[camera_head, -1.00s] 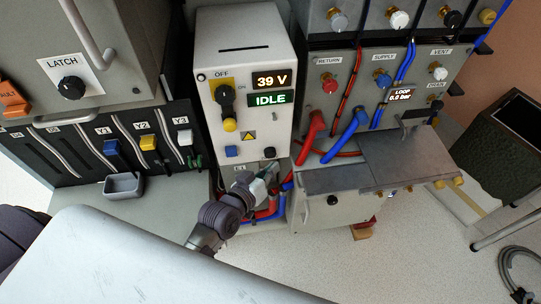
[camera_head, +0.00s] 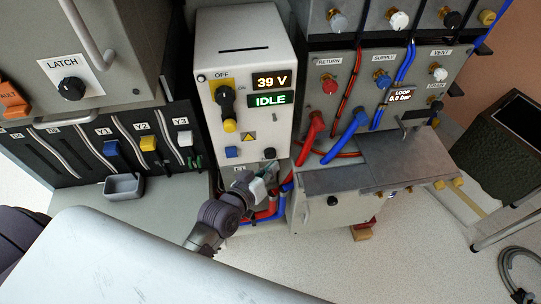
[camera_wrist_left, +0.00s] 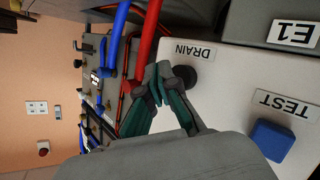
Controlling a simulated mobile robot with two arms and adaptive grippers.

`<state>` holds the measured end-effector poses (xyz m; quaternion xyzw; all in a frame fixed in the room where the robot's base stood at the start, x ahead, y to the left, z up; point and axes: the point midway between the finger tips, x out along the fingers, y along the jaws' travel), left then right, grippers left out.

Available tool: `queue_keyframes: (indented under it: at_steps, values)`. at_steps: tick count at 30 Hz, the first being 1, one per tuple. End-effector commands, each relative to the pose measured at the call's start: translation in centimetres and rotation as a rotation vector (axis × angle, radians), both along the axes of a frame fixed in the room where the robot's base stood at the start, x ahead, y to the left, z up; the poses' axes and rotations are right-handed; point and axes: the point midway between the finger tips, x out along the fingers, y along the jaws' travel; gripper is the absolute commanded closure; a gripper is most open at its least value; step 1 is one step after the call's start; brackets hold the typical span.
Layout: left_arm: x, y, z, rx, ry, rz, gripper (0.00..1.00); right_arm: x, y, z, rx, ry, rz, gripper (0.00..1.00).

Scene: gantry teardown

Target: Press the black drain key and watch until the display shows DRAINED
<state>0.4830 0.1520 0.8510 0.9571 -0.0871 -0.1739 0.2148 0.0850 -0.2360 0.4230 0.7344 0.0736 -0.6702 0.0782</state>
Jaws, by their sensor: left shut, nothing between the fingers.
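The black drain key (camera_head: 270,154) is a round button low on the white cabinet front. In the left wrist view the dark key (camera_wrist_left: 206,76) sits beside the DRAIN label (camera_wrist_left: 194,52), partly behind a finger. My left gripper (camera_head: 268,174) is shut and empty, just below the key in the head view. In the wrist view the green-padded fingers (camera_wrist_left: 163,78) are close beside the key; I cannot tell whether they touch it. The display (camera_head: 271,100) reads IDLE, with 39 V on the readout (camera_head: 272,81) above. My right gripper is not in view.
A blue TEST key (camera_head: 232,152) sits left of the drain key. Red hoses (camera_head: 312,128) and blue hoses (camera_head: 350,138) run close on the right. A grey metal shelf (camera_head: 400,160) juts out further right. A small grey tray (camera_head: 124,187) stands at left.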

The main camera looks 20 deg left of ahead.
Motion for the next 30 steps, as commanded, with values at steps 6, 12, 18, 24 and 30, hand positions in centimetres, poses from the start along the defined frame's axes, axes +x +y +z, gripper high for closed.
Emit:
queue_keyframes:
  at_steps: [6,12,18,24,30]
  values:
    - [0.00,0.00,-0.01,0.000,0.000,0.000,1.00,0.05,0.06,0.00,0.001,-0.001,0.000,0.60]
    - [0.00,0.00,-0.01,0.000,0.000,0.000,1.00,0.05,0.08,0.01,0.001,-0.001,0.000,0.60]
    - [0.35,0.18,0.10,0.001,0.000,0.000,1.00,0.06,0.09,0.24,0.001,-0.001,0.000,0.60]
    - [0.80,0.44,0.05,0.001,0.000,0.000,1.00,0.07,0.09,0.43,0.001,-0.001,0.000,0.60]
    - [0.79,0.43,0.02,0.000,0.000,0.000,1.00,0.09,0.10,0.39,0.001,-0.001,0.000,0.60]
